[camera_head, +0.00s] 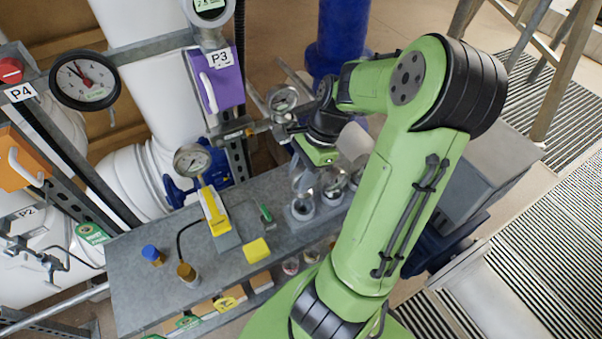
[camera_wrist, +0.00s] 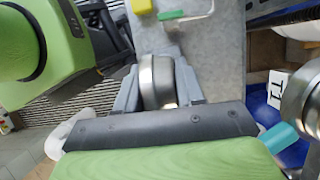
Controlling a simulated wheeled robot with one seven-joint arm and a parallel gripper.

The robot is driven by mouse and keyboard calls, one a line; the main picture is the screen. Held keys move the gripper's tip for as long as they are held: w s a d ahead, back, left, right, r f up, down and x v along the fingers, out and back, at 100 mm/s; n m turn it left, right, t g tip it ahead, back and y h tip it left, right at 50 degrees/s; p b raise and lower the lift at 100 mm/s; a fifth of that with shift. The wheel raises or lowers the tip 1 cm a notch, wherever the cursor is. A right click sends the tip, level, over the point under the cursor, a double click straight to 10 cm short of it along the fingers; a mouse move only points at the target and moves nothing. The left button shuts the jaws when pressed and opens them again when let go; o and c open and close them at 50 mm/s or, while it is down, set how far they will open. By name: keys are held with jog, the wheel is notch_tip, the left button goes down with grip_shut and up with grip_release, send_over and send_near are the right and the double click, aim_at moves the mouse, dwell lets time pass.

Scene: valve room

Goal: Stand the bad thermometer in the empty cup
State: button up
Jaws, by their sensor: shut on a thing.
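My gripper (camera_head: 304,172) is over the right part of the grey bench. In the wrist view, my gripper (camera_wrist: 157,90) is shut on a round silver metal case, apparently a dial thermometer (camera_wrist: 158,75) seen edge-on. Its face and stem are hidden. In the head view, glassy, metallic round shapes and a cup holder (camera_head: 300,212) show just below the gripper. Which cup is empty, and whether the held thermometer touches one, I cannot tell. Another round dial (camera_head: 283,99) is on the pipework behind; a silver dial case (camera_wrist: 305,100) shows beside a T1 label in the wrist view.
Pipes, a purple box (camera_head: 216,80) and the P4 gauge (camera_head: 85,80) stand behind.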

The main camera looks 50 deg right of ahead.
jog(key=shift+f+b, duration=1.35)
jog(key=shift+f, duration=0.9)
jog(key=shift+f, duration=0.1)
jog(key=shift+f, duration=0.4)
jog(key=shift+f, duration=0.1)
jog(key=shift+f, duration=0.35)
jog(key=o, duration=1)
jog(key=shift+c, duration=0.2)
